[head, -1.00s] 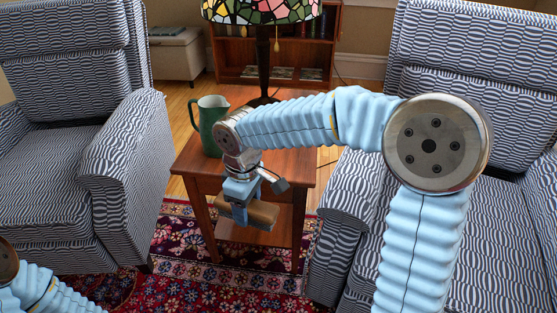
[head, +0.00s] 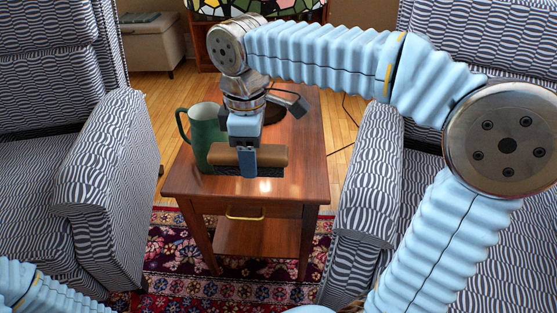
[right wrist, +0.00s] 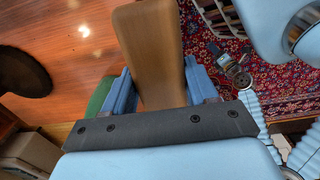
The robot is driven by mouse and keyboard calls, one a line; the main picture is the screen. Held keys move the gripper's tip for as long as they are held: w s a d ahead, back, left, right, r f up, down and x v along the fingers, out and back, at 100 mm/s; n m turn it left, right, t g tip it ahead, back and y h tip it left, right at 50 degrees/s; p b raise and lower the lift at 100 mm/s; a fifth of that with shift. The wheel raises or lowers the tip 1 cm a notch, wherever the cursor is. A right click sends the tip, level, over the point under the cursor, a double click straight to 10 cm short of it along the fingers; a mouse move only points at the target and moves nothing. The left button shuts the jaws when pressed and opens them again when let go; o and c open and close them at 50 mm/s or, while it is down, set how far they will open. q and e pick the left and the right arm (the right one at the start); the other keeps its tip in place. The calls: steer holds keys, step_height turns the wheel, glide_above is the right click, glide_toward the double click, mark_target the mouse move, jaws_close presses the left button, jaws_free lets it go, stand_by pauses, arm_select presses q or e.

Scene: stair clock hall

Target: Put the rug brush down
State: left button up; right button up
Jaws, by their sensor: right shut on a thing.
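The rug brush has a brown wooden back (head: 268,152) and dark bristles (head: 272,172) facing down. My right gripper (head: 248,165) is shut on its back, and the brush lies level over the front of the wooden side table (head: 305,185). I cannot tell whether the bristles touch the tabletop. In the right wrist view the wooden back (right wrist: 150,50) sits between the blue fingers, above the tabletop (right wrist: 60,55). My left gripper (right wrist: 232,65) appears small over the rug in that view; its jaws are unclear.
A green jug (head: 203,130) stands close left of the brush. The dark lamp base (head: 272,112) is behind it. The tabletop is free to the right. Patterned armchairs stand left (head: 105,185) and right (head: 368,180). A patterned rug (head: 180,250) lies in front.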

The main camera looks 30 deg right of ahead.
steer(key=w+d+f, duration=0.2)
steer(key=d+f, duration=0.1)
steer(key=w+d+f, duration=0.2)
steer(key=d, duration=0.2)
steer(key=w+d+f, duration=0.1)
steer(key=d+f, duration=0.2)
steer(key=shift+w+d+f, duration=0.3)
steer(key=shift+w, duration=0.1)
steer(key=shift+w+d+f+b, duration=0.15)
steer(key=shift+f+b, duration=0.1)
steer(key=shift+f, duration=0.7)
steer(key=shift+d+f+b, duration=0.15)
steer(key=shift+f+b, duration=0.1)
steer(key=shift+f, duration=0.7)
steer(key=shift+f, duration=0.1)
steer(key=o, duration=0.9)
steer(key=shift+o, duration=0.2)
step_height(320, 180, up, 12)
steer(key=p, duration=0.2)
